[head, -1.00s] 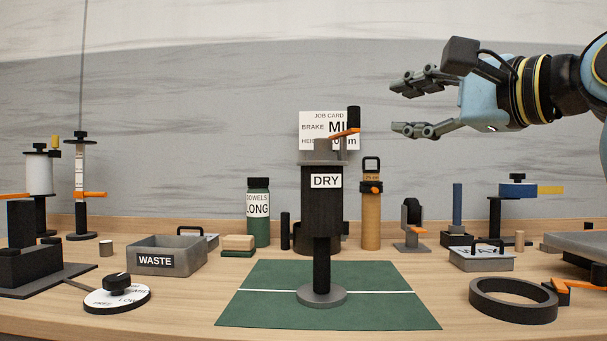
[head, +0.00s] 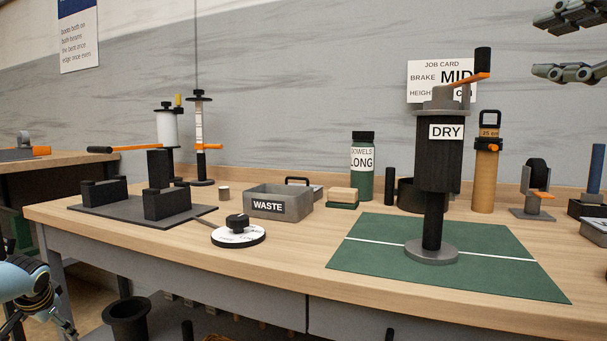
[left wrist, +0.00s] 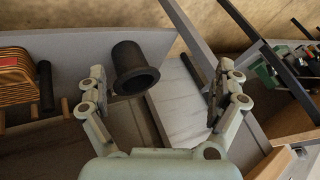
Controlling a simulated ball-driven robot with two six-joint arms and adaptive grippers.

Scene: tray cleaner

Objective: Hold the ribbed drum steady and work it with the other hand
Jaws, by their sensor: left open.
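The dark drum (head: 436,160) labelled DRY stands upright on a post with a round grey foot on the green mat (head: 365,258). Its crank with an orange arm and black handle (head: 482,62) sits on top; the ribs are too fine to make out. My right gripper (head: 568,45) is at the top right edge, fingers spread and empty, apart from the drum. My left gripper is low at the bottom left, below the tabletop. In the left wrist view, my left gripper (left wrist: 160,78) is open and empty, with a black flanged cup (left wrist: 135,72) seen between its fingers.
On the bench are the grey WASTE bin (head: 280,202), a round white dial (head: 238,236), a black stand (head: 160,195), a green bottle (head: 362,178) and a tan cylinder (head: 485,180). The black cup also shows low in the head view (head: 128,318). The bench's front edge lies between my left arm and the drum.

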